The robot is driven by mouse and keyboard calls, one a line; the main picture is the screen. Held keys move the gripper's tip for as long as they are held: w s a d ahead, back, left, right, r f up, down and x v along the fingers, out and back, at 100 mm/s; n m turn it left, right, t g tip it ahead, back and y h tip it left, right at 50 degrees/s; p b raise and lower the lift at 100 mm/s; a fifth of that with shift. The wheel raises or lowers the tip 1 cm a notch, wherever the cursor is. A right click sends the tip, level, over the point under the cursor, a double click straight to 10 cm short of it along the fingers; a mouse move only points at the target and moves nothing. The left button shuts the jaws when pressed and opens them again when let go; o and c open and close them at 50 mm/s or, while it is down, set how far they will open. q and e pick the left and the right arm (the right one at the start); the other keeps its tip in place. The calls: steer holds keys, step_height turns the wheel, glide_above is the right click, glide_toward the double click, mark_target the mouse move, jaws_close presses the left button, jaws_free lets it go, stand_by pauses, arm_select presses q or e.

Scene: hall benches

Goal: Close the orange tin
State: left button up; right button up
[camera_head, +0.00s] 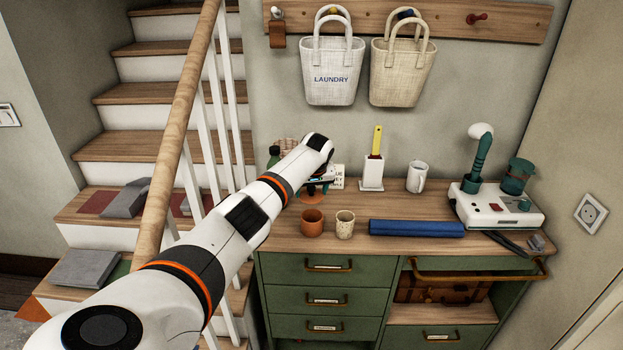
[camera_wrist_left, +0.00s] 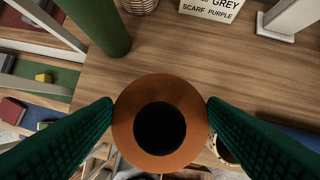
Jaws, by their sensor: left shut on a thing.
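The orange tin (camera_head: 312,223) stands upright on the wooden bench top, and its open top looks dark inside. My left gripper (camera_head: 319,181) is behind the tin and above the bench, shut on a round orange lid (camera_head: 313,194). In the left wrist view the lid (camera_wrist_left: 122,128) sits between the green fingers of my gripper (camera_wrist_left: 160,115). It has a dark round centre; I cannot tell whether that is a knob or a hole. The lid is apart from the tin. My right gripper is not in view.
A speckled cup (camera_head: 345,225) stands just right of the tin, then a blue roll (camera_head: 416,229). A green bottle (camera_wrist_left: 98,25), a lettered card (camera_wrist_left: 212,8) and a white holder (camera_head: 372,174) stand behind. A white machine (camera_head: 497,206) fills the right end.

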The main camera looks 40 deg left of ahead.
arm_select(q)
steer(key=shift+d+f, duration=0.1)
steer(key=shift+f, duration=0.15)
steer(key=shift+f+b, duration=0.85)
steer(key=shift+b, duration=0.3)
step_height(320, 180, down, 2)
steer(key=shift+f+b, duration=0.2)
steer(key=shift+b, duration=1.05)
steer(key=shift+f+b, duration=0.5)
steer(key=shift+f, duration=0.45)
steer(key=shift+r+p, duration=0.1)
steer(key=shift+p, duration=0.2)
steer(key=shift+f+p, duration=0.2)
steer(key=shift+p, duration=0.1)
